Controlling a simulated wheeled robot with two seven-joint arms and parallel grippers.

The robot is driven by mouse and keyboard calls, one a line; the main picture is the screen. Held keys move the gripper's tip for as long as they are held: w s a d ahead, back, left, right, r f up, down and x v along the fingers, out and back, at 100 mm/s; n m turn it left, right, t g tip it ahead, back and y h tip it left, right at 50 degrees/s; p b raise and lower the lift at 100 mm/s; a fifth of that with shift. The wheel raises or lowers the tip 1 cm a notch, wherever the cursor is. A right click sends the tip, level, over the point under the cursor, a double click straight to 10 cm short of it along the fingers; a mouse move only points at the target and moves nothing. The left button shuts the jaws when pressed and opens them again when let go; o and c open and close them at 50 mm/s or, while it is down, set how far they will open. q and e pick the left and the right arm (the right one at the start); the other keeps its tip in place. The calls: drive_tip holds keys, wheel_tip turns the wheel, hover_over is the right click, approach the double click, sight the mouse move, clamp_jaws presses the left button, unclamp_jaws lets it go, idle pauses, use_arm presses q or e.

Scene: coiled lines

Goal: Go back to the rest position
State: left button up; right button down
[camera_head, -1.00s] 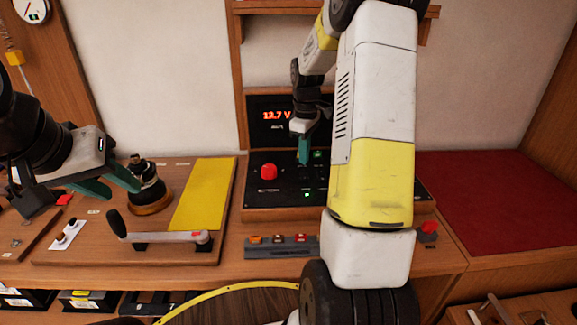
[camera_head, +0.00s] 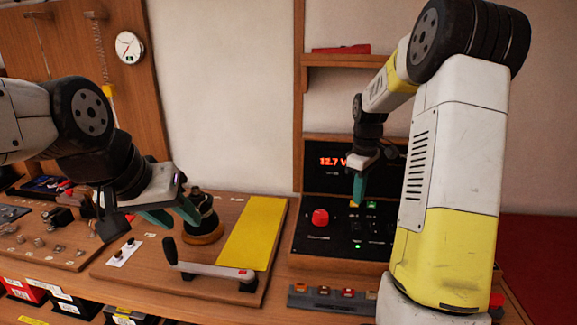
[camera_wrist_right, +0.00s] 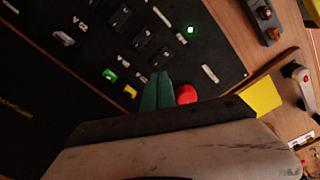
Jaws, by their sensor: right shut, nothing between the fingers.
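My right gripper (camera_head: 357,200) is in front of the black control panel (camera_head: 300,245), close to its switches. In the right wrist view its teal fingers (camera_wrist_right: 158,78) are together with nothing between them. I cannot tell whether the tips touch the panel. My left gripper (camera_head: 178,217) has its two teal fingers apart. It is beside a dark round post (camera_head: 203,212) on a wooden base, at its left; I cannot tell whether a finger touches it. Both arms are stretched forward over the bench.
The panel carries a red knob (camera_head: 320,217), lit green lamps and a 12.7 V display (camera_head: 331,161). A crank handle (camera_head: 215,270) and a yellow strip (camera_head: 252,232) lie on the left board. A coloured-button strip (camera_head: 333,299) is in front. A shelf (camera_head: 340,61) is above.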

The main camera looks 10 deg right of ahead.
drive_tip(key=s+a+r+m+t, duration=0.3)
drive_tip(key=s+a+r, duration=0.4)
drive_tip(key=s+r, duration=0.3)
drive_tip(key=s+a+r+m+t+y, duration=0.1)
drive_tip(key=s+a+m, duration=0.1)
drive_tip(key=s, duration=0.5)
drive_tip(key=s+a+r+m+t+y, duration=0.1)
drive_tip(key=s+a+m+t, duration=0.1)
drive_tip(key=s, duration=0.5)
drive_tip(key=shift+s+a+r+m, duration=0.15)
drive_tip(key=shift+a+m, duration=0.45)
drive_tip(key=shift+a, duration=0.45)
drive_tip(key=shift+a, duration=0.1)
